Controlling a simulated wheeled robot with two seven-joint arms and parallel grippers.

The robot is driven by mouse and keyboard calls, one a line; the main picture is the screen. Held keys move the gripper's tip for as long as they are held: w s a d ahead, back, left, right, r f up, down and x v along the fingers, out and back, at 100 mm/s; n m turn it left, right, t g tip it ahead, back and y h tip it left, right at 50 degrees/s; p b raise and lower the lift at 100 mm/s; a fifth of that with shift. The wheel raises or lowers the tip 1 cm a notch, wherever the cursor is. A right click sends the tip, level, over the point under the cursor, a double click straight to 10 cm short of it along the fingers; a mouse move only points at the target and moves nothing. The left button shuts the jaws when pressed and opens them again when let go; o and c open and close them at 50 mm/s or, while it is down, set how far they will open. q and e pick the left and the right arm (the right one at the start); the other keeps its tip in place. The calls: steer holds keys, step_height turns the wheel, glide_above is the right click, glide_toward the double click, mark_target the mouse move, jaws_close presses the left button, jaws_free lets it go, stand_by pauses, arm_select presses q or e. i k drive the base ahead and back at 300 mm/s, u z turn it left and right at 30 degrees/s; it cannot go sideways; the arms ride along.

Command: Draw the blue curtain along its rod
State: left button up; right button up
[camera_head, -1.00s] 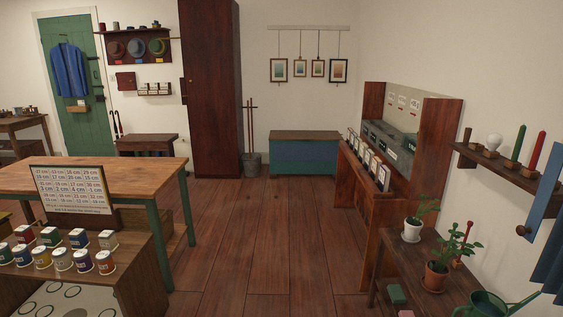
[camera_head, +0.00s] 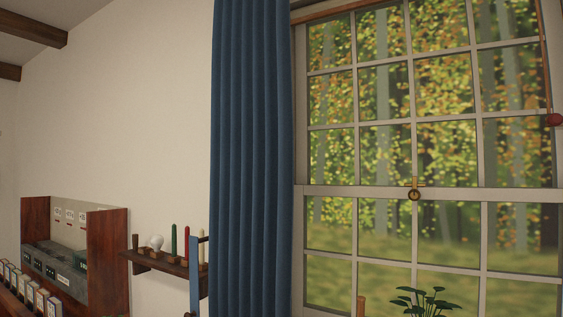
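The blue curtain (camera_head: 251,160) hangs in vertical folds at the left side of the window (camera_head: 415,150), gathered narrow, and its top and bottom run out of the picture. It covers little or none of the glass. Where the curtain joins the rod is out of view. Neither of my grippers is in view.
A wall shelf (camera_head: 165,262) with a bulb and several coloured sticks is left of the curtain. A wooden cabinet (camera_head: 108,262) stands farther left. A red knob (camera_head: 555,120) hangs on a cord at the right.

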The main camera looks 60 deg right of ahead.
mark_target(251, 235)
steer(key=z, duration=2.05)
steer(key=k, duration=0.5)
steer(key=z, duration=1.05)
steer(key=i, duration=0.9)
steer(key=u, duration=1.65)
steer(key=i, duration=0.4)
steer(key=u, duration=0.05)
